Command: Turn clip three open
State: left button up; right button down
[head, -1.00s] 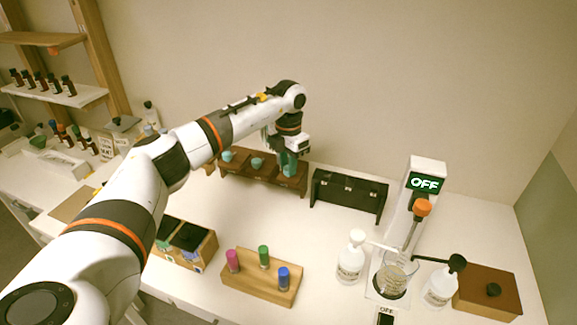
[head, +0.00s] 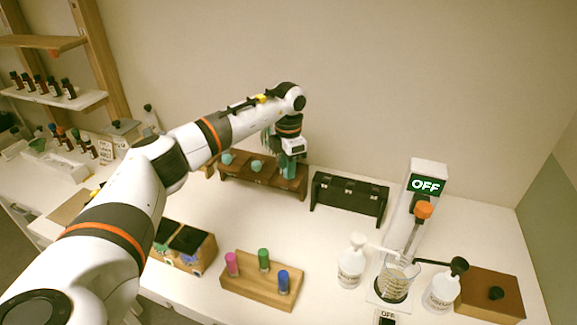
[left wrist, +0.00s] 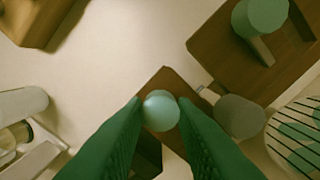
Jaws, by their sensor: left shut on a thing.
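A brown wooden rack (head: 233,178) stands near the back wall, with teal round clip knobs along it. The left knob (head: 226,159) and the middle knob (head: 256,165) are in plain view. My left gripper (head: 289,172) points down at the rack's right end and hides the knob there in the head view. In the left wrist view, its green fingers are shut on a pale teal knob (left wrist: 160,110), taken as clip three, with a brown wooden piece (left wrist: 166,82) behind it. Another green knob (left wrist: 262,14) shows at the upper right. My right gripper is not in view.
A black rack (head: 348,199) stands close on the right. In front are a wooden block (head: 258,288) with coloured vials and a wooden box (head: 200,258). White bottles (head: 351,262) and a stirrer marked OFF (head: 425,185) stand further right. The middle table is clear.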

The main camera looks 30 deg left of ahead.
pick_arm(q)
jog(key=o, duration=1)
jog(key=shift+r, duration=0.1)
jog(key=shift+r, duration=0.35)
notch_tip(320, 180, up, 11)
jog(key=b, duration=0.3)
jog(key=shift+r, duration=0.15)
